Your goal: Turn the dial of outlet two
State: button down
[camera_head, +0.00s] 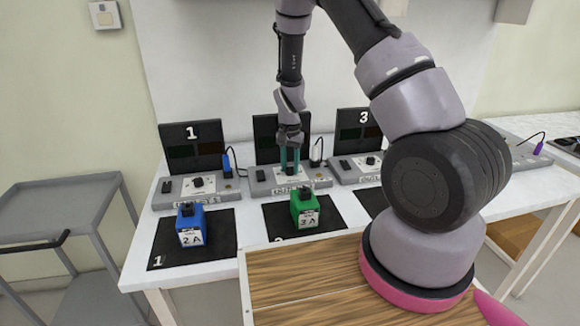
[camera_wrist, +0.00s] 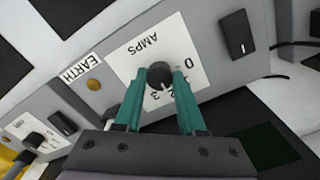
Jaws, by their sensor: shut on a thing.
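Outlet two is the middle grey unit (camera_head: 262,186) on the white bench, with a dark back panel (camera_head: 266,128) whose number is hidden by my arm. Its black dial (camera_wrist: 160,75) sits on a white AMPS plate (camera_wrist: 137,62) with figures around it. The dial's pale mark points toward the lower figures, near 3; my fingers partly cover the scale. My gripper (camera_wrist: 159,84) has its teal fingers on either side of the dial, closed on it. It also shows from above in the head view (camera_head: 290,160).
Outlet 1 (camera_head: 172,190) and outlet 3 (camera_head: 345,170) flank it. A blue 2 A box (camera_head: 191,228) stands on mat 1 (camera_head: 160,256), and a green 3 A box (camera_head: 305,210) on the middle mat (camera_head: 277,222). A black switch (camera_wrist: 237,36) and an EARTH socket (camera_wrist: 93,84) sit beside the dial.

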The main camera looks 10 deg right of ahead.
jog(key=shift+n, duration=0.3)
jog(key=n, duration=0.3)
jog(key=shift+n, duration=0.3)
jog(key=n, duration=0.3)
jog(key=shift+n, duration=0.4)
jog(key=n, duration=0.3)
jog(key=shift+n, duration=2.3)
jog(key=c, duration=0.5)
grip_release()
